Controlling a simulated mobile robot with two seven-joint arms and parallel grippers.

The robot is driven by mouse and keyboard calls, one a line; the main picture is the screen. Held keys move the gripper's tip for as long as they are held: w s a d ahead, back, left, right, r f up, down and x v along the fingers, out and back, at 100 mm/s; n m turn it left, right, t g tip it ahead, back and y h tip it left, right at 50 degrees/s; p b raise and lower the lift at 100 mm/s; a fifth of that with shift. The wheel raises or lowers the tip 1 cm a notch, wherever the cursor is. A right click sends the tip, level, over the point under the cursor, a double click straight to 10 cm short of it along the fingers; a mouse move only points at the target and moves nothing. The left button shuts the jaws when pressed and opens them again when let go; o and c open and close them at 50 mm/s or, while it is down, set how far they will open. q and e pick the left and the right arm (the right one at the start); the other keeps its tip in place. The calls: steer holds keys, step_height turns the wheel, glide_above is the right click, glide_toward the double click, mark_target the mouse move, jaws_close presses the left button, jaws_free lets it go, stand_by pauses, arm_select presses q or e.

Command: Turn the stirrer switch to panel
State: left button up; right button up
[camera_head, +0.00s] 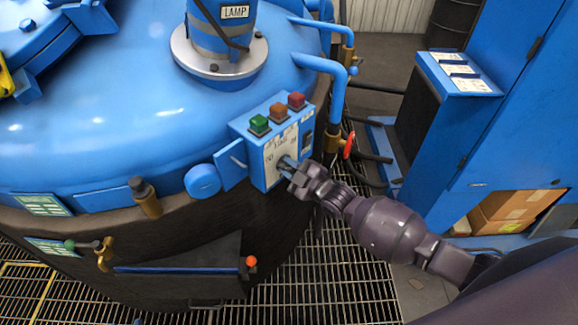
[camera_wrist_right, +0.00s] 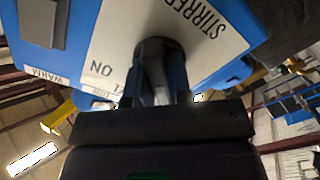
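The blue control box (camera_head: 262,128) is on the side of the blue vessel, with green, amber and red buttons on top. Its pale front plate (camera_head: 272,156) carries the stirrer switch, which is hidden behind my fingers in the head view. In the right wrist view the plate reads "STIRRER" and "ON" (camera_wrist_right: 101,68), and the dark round switch (camera_wrist_right: 155,45) shows at my fingertips. My right gripper (camera_head: 287,168) reaches in from the right. Its fingers (camera_wrist_right: 160,80) are close together on the switch. The switch's pointing direction is hidden. My left gripper is out of view.
A blue flap (camera_head: 231,165) sticks out left of the box. A pipe with a red-handled valve (camera_head: 348,145) stands close to its right. A blue cabinet (camera_head: 500,120) with cardboard boxes (camera_head: 505,212) is at the right. Grating (camera_head: 335,275) covers the floor.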

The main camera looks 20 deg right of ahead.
jaws_close()
steer(key=shift+m, duration=0.3)
steer(key=m, duration=0.3)
steer(key=shift+m, duration=0.3)
steer(key=shift+d+m, duration=0.1)
steer(key=shift+m, duration=2.2)
steer(key=o, duration=0.7)
jaws_free()
steer(key=shift+o, duration=0.2)
